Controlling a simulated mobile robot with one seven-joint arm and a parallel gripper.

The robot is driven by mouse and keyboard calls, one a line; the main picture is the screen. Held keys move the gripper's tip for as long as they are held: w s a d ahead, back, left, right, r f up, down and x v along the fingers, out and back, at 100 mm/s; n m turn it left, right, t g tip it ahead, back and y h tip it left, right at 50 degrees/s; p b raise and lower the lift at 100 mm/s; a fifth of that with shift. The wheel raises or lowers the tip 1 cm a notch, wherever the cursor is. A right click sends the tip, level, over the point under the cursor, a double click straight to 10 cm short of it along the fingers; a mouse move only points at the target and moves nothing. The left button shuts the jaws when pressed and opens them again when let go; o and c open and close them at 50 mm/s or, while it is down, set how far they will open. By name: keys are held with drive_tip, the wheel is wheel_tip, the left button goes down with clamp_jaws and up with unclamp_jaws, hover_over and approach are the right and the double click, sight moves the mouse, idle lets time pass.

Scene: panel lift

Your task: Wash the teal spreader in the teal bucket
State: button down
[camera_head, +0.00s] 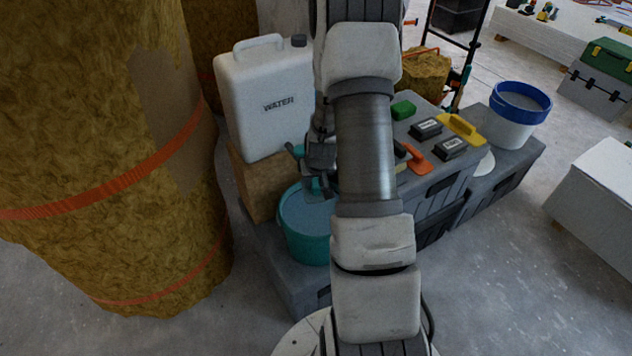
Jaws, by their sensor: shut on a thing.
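The teal bucket (302,243) stands on a grey case, with a flat grey-blue surface inside its rim that looks like water. My gripper (318,178) is above the bucket, partly hidden behind my arm. It is shut on the teal spreader (296,151), of which only a small teal part shows at the gripper's left. The spreader's lower end is hard to make out near the far side of the bucket's opening. I cannot tell whether it touches the water.
A white water canister (262,95) stands on a brown block behind the bucket. A large insulation roll (110,150) fills the left. At right, grey cases (440,185) carry an orange-handled tool (415,160), a yellow tool (461,129), black boxes and a blue-rimmed bucket (512,130).

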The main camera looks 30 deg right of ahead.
wheel_tip(320, 180, down, 12)
drive_tip(key=b, duration=0.8)
drive_tip(key=shift+r, duration=0.15)
drive_tip(key=shift+r, duration=0.15)
drive_tip(key=shift+r, duration=0.45)
drive_tip(key=shift+f, duration=0.15)
drive_tip(key=shift+f, duration=0.45)
drive_tip(key=shift+d+r, duration=0.1)
drive_tip(key=shift+r+p, duration=0.3)
drive_tip(key=shift+r, duration=0.2)
